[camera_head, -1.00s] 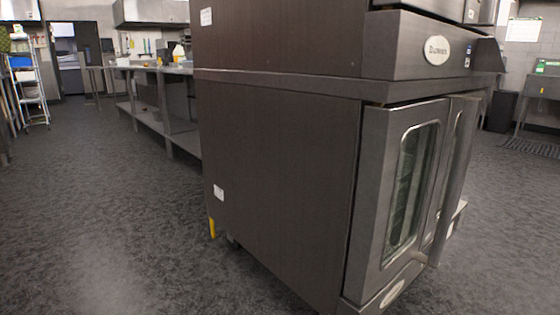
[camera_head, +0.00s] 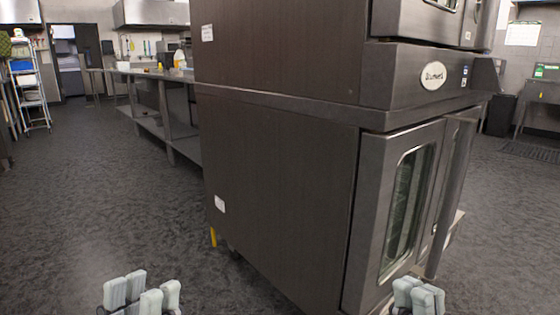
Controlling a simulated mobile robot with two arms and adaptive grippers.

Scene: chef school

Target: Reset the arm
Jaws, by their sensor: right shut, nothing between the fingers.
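My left gripper (camera_head: 143,291) shows at the bottom edge, left of centre, with its pale grey finger pads pointing up. A gap shows between its two fingers, and it holds nothing that I can see. My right gripper (camera_head: 417,293) shows at the bottom edge on the right, in front of the oven's lower door. Its pale pads are close together, shut and empty. Both arms behind the grippers are below the picture and hidden.
A large dark steel double oven (camera_head: 280,190) fills the middle and right, close in front. A long steel table (camera_head: 150,78) runs behind it on the left. A shelf ladder (camera_head: 30,95) stands far left. The grey floor (camera_head: 90,200) at left is clear.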

